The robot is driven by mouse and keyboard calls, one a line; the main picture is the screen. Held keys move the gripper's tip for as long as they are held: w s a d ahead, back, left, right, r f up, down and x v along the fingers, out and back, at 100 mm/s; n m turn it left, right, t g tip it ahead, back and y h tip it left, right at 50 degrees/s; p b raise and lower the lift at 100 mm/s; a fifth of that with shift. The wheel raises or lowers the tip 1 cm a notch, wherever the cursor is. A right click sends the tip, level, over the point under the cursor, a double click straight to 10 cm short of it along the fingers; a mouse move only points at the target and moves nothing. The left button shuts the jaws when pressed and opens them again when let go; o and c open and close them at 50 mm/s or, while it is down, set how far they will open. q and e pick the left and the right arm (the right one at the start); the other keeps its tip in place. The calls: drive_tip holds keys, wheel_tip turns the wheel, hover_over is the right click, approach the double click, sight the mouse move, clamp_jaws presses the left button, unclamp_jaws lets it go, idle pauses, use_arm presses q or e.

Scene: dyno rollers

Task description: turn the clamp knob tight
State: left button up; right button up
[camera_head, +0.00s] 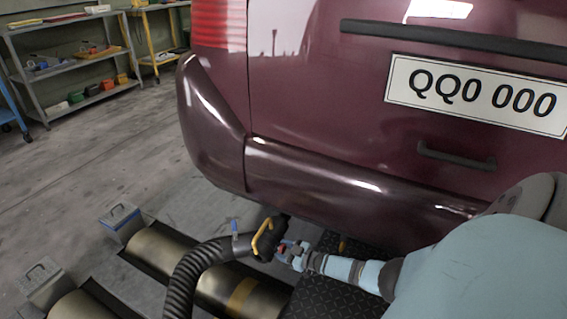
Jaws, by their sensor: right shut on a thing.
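A black ribbed exhaust hose (185,275) curves up from the bottom to a dark nozzle (272,228) under the car's rear bumper. My right gripper (283,250) comes in from the right at the nozzle. It is shut on a small red part, seemingly the clamp knob (281,249), mostly hidden by the fingers. The knob's tightness cannot be told. My left gripper is not in view.
The dark red car's bumper (330,185) hangs close above my right gripper. Brass-coloured rollers (160,255) lie in the floor below, beside a black tread plate (330,290). Shelves (75,60) stand at the far left. The floor at left is clear.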

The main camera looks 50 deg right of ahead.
drive_tip(key=shift+a, duration=0.1)
idle(0.4)
drive_tip(key=o, duration=0.9)
drive_tip(key=shift+s, duration=0.25)
use_arm(q)
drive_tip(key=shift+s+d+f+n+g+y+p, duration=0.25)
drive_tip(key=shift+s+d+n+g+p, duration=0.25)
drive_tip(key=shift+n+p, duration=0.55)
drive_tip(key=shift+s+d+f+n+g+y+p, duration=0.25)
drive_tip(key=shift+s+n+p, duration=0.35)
drive_tip(key=shift+p, duration=0.85)
use_arm(e)
drive_tip(key=v, duration=1.3)
drive_tip(key=shift+s, duration=0.2)
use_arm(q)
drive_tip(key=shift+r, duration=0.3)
use_arm(e)
drive_tip(key=shift+r, duration=0.1)
